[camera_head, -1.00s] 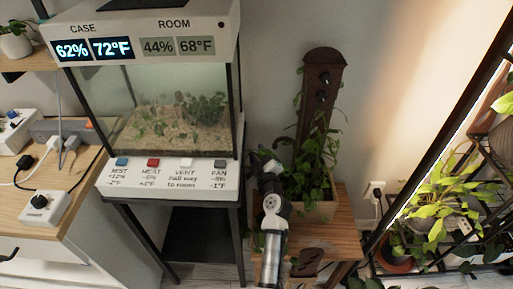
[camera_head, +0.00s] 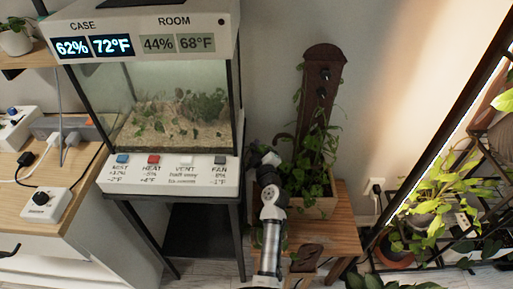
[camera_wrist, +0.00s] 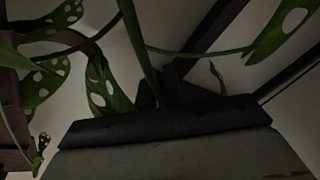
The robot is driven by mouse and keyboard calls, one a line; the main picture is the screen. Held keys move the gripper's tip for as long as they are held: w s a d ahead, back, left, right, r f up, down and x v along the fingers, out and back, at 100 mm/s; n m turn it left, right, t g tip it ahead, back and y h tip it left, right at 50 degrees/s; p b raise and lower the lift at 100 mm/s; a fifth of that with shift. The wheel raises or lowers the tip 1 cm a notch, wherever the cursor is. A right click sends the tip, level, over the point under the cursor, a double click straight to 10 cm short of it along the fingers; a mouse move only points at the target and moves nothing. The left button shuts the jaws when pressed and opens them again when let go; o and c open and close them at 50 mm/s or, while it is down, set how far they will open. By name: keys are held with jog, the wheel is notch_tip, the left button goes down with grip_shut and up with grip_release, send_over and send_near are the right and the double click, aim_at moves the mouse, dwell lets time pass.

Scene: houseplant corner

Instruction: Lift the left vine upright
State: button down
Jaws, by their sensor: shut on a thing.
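A pale wooden planter (camera_head: 318,208) holds leafy vines in front of a dark brown upright board (camera_head: 322,95) with round knobs. My gripper (camera_head: 266,160) is at the planter's left side, beside the glass case; its fingertips are hard to make out there. In the wrist view my gripper (camera_wrist: 175,88) is dark and shut around a green stem, which I take to be the left vine (camera_wrist: 137,42). The stem runs up from the jaws, slightly tilted. Spotted, holed leaves show at left and upper right. The vine's root end is hidden.
A glass case (camera_head: 180,110) on a dark stand is close on the left of my arm. The planter stands on a small wooden table (camera_head: 338,235). A plant rack (camera_head: 440,215) is at right. Bare wall lies between board and rack.

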jog(key=shift+d, duration=0.1)
jog(key=d+r+m+t+b, duration=0.1)
jog(key=d+r+m+b, duration=0.4)
jog(key=d+b, duration=0.3)
jog(key=shift+d+r+m+t, duration=0.3)
jog(key=shift+d+r+m, duration=0.05)
jog(key=shift+d+m, duration=0.25)
jog(key=c, duration=1.5)
grip_release()
